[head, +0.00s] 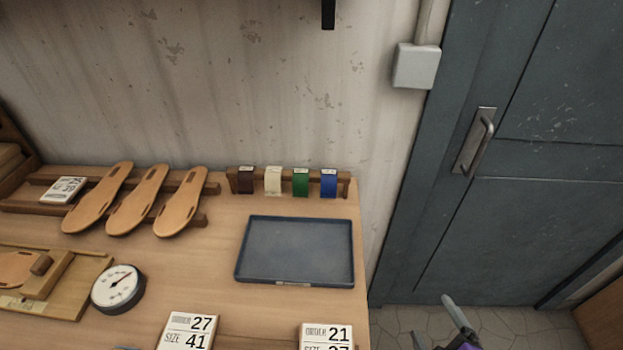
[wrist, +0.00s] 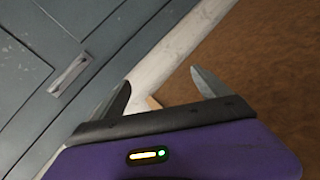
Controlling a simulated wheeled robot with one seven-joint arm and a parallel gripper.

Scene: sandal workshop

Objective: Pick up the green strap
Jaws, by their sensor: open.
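The green strap (head: 300,183) hangs on a wooden rail (head: 345,185) at the back right of the workbench. It is between a cream strap (head: 272,181) on its left and a blue strap (head: 328,183) on its right. A dark brown strap (head: 246,180) hangs at the rail's left end. My gripper (head: 432,320) is at the bottom right of the head view, beyond the bench's right edge and well apart from the straps. In the wrist view my gripper (wrist: 162,92) is open and empty, with no strap in sight.
An empty dark blue tray (head: 296,250) lies in front of the rail. Sandal soles (head: 138,200), a dial gauge (head: 118,289) and order cards (head: 188,331) (head: 326,337) are on the bench. A grey door (head: 540,130) stands to the right; the wall is close behind the rail.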

